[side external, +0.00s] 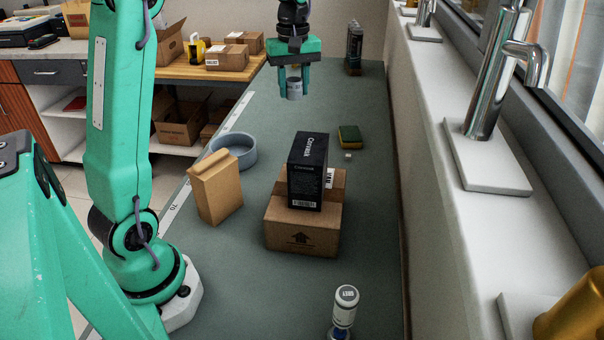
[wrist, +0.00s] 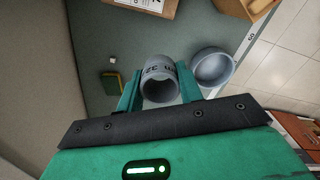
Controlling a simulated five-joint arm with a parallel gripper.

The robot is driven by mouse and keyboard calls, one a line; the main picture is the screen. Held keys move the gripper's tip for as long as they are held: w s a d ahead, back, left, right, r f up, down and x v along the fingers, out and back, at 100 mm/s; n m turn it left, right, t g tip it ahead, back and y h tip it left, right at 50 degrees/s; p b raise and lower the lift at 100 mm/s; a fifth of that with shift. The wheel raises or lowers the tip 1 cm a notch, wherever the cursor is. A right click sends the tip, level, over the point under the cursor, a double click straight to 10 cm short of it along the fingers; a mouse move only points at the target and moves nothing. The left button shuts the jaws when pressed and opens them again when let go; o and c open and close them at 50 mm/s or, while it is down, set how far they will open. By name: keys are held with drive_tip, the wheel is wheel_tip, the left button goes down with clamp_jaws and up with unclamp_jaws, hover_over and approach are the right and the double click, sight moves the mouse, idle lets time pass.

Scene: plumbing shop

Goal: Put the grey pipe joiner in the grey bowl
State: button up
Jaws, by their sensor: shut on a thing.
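The grey pipe joiner (side external: 294,88) is a short hollow tube with dark lettering. My gripper (side external: 294,84) is shut on it and holds it up above the green bench, toward the far end. In the wrist view the joiner (wrist: 159,80) sits between both fingers, its round opening facing the camera. The grey bowl (side external: 236,153) stands on the bench at the left edge, nearer the camera than my gripper and partly behind a tan paper bag. In the wrist view the bowl (wrist: 212,68) shows just right of the joiner, and its visible inside looks empty.
The paper bag (side external: 216,187) stands before the bowl. A black box (side external: 308,170) stands on a cardboard box (side external: 300,234) mid-bench. A sponge (side external: 350,139) and small white cube (side external: 348,155) lie to the right. A white-capped bottle (side external: 344,309) is at the front.

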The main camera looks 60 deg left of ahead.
sight(232, 140)
drive_tip(key=s+a+n, duration=0.2)
drive_tip(key=s+a, duration=0.2)
drive_tip(key=a, duration=0.6)
drive_tip(key=s+a+n, duration=0.2)
drive_tip(key=s+a, duration=0.3)
drive_tip(key=a, duration=0.5)
wheel_tip(232, 140, down, 11)
drive_tip(key=shift+w, duration=0.15)
drive_tip(key=shift+d+f, duration=0.1)
drive_tip(key=shift+f, duration=0.2)
drive_tip(key=shift+f, duration=5.3)
